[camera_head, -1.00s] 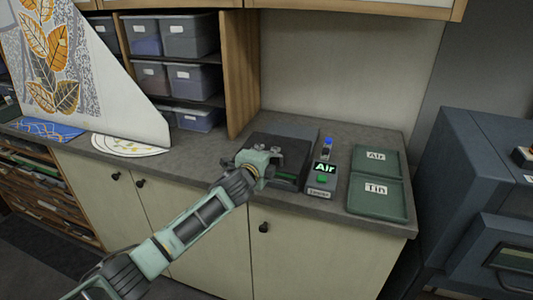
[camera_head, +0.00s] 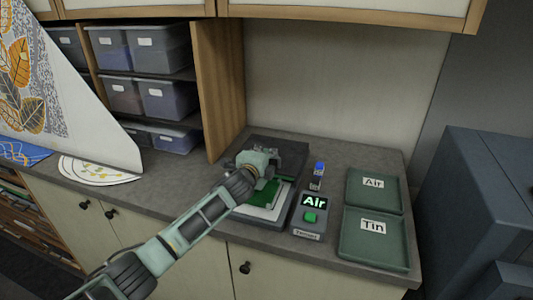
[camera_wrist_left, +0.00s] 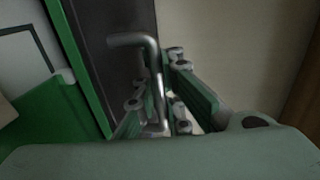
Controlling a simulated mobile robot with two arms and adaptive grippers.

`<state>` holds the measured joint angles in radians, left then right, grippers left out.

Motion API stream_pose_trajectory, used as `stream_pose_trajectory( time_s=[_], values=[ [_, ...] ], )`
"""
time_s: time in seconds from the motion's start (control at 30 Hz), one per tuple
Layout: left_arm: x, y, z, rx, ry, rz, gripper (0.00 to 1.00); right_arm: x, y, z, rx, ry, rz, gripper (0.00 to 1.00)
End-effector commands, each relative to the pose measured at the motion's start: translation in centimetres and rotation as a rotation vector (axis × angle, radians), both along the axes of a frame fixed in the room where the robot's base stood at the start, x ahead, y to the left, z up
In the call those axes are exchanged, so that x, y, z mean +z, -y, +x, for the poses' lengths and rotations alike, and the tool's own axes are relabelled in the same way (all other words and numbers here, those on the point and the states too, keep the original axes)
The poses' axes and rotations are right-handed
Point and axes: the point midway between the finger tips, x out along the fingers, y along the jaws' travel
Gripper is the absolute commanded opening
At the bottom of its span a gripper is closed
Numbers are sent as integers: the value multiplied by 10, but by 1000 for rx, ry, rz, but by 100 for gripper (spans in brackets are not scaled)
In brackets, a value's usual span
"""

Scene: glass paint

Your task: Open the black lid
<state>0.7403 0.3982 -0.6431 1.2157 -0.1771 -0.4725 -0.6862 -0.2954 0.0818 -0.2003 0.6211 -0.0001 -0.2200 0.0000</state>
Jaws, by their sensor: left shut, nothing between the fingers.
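The black lid (camera_head: 293,149) is at the back of a flat device on the counter and looks swung up or back, partly hidden by my left gripper. Below it, the device's green and white inside (camera_head: 262,207) is exposed. My left gripper (camera_head: 268,160) is shut at the lid, with nothing between its fingers. In the left wrist view the lid is a dark panel (camera_wrist_left: 105,55) with a green edge. Its bent metal handle (camera_wrist_left: 151,62) passes close by the fingers (camera_wrist_left: 168,95); contact is unclear. My right gripper is not in view.
A small box with a lit "Air" display and green button (camera_head: 310,216) stands right of the device. A blue-capped bottle (camera_head: 318,172) is behind it. Green trays marked Air (camera_head: 391,200) and Tin (camera_head: 350,245) lie farther right. A wooden shelf panel (camera_head: 226,85) rises behind left.

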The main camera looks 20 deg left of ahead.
Motion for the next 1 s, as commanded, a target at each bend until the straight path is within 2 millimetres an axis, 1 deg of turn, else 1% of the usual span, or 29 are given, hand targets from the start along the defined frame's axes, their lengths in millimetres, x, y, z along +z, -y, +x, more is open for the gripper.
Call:
stream_pose_trajectory(
  time_s=[0.03,0.1,0.27,0.47,0.5,0.67,0.83,0.93,1.0],
  values=[
    [1,0,0,0,2,-1,0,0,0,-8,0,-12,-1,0],
    [1,0,0,0,3,-1,0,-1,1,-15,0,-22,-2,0],
    [2,0,0,-1,4,-1,0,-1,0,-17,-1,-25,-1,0],
    [2,0,0,-1,3,0,16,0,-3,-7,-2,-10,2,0],
    [2,0,0,-1,3,0,17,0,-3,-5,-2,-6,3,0],
    [1,0,0,0,2,0,17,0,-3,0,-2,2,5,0],
    [1,0,-2,0,1,0,17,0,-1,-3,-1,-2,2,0],
    [2,-1,-8,-1,2,0,17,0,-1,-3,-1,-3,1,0],
    [3,-1,-16,0,1,0,17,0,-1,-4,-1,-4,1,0]
  ],
)
